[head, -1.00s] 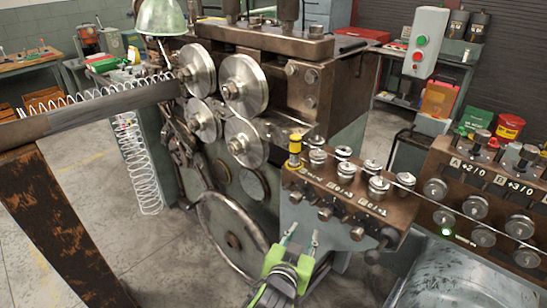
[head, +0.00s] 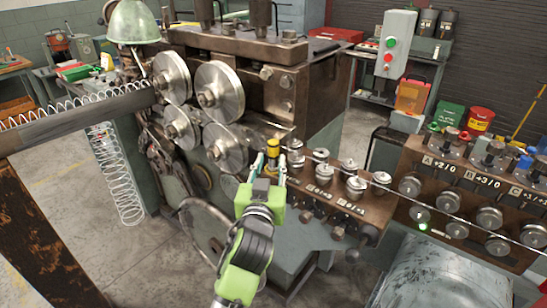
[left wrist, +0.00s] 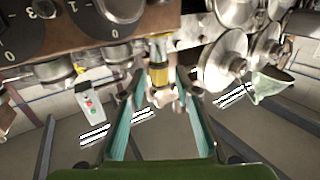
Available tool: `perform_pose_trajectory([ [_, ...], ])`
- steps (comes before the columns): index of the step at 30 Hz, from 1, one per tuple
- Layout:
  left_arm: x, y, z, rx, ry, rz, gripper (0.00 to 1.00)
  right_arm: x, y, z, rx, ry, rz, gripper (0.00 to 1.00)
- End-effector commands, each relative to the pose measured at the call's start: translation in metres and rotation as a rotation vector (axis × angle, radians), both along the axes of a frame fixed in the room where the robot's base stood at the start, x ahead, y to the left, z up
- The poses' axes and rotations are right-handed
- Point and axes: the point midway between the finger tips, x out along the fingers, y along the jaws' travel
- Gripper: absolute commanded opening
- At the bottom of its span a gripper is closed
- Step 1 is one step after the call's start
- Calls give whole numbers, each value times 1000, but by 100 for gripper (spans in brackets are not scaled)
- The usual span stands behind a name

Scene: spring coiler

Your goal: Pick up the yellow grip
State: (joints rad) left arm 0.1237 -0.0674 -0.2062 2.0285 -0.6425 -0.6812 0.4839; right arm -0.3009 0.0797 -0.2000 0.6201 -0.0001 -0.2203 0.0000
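The yellow grip (head: 272,149) is a small upright yellow and dark cylinder at the left end of the straightener roller block. My left gripper (head: 269,166) is in front of it, with its two teal fingers apart, one to each side. In the left wrist view the yellow grip (left wrist: 158,49) is near the top centre, in line with the gap between the open fingers (left wrist: 161,82). No contact shows. The grip's lower part is partly hidden in the head view. My right gripper is not in view.
The roller block (head: 348,207) has several metal rollers right of the grip, with a wire (head: 455,218) running through. Large feed wheels (head: 219,92) stand behind to the left. A second panel with knobs (head: 470,165) is at right.

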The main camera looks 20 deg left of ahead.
Motion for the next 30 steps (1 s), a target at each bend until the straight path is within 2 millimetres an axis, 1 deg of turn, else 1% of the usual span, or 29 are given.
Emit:
perform_pose_trajectory([
  [4,9,2,2,3,1,1,29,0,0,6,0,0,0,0],
  [9,32,4,4,3,1,1,29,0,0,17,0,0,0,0],
  [13,46,7,2,3,1,1,29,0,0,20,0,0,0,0],
  [17,52,8,1,1,0,1,29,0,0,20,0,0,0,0],
  [23,53,8,0,1,0,1,29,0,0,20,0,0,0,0],
  [24,53,8,0,1,0,1,27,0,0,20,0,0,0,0],
  [26,53,8,0,1,0,1,11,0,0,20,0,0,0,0],
  [27,53,8,0,1,0,0,1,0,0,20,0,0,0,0],
  [30,52,8,0,1,1,0,0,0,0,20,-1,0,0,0],
])
